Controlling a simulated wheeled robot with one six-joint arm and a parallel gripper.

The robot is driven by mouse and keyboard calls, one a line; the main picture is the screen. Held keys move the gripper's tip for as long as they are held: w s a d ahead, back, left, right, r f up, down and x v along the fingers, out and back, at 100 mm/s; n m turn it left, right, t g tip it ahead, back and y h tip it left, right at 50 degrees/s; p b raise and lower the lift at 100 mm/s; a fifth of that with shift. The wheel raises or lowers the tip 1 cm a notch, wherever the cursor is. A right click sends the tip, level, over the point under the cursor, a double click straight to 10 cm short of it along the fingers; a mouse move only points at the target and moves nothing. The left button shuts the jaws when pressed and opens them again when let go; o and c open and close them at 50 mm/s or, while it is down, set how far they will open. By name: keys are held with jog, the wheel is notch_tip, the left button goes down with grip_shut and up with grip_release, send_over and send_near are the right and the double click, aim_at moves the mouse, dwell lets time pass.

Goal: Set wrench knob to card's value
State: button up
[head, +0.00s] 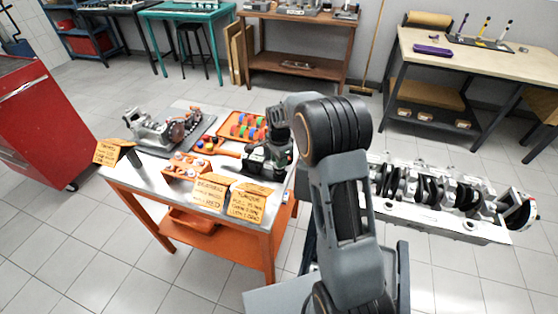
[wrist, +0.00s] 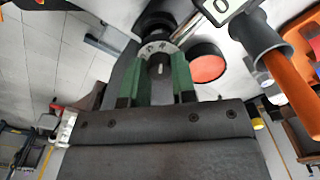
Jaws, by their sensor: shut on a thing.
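My gripper (wrist: 160,75) has green-padded fingers on both sides of a dark knob with a light, marked disc (wrist: 158,48), and is shut on it; I take this for the wrench knob. A light display (wrist: 222,8) reading 0 and a grey collar with an orange handle (wrist: 290,80) lie to the right in the wrist view. In the head view my gripper (head: 268,165) is low over the right part of the workbench, and the arm hides part of it. An orange card (head: 250,202) stands at the bench's front edge; its writing is too small to read surely.
The orange-legged workbench (head: 150,172) also holds a second card (head: 210,190), a third card (head: 110,151), an orange block (head: 188,168) and a tray of coloured parts (head: 242,126). An engine block with crankshaft (head: 430,205) stands right of my arm. Tiled floor is free in front.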

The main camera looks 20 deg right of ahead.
jog(key=shift+m, duration=0.5)
jog(key=o, duration=0.9)
jog(key=shift+o, duration=0.2)
notch_tip(320, 180, up, 14)
jog(key=shift+b, duration=0.35)
jog(key=shift+f, duration=0.1)
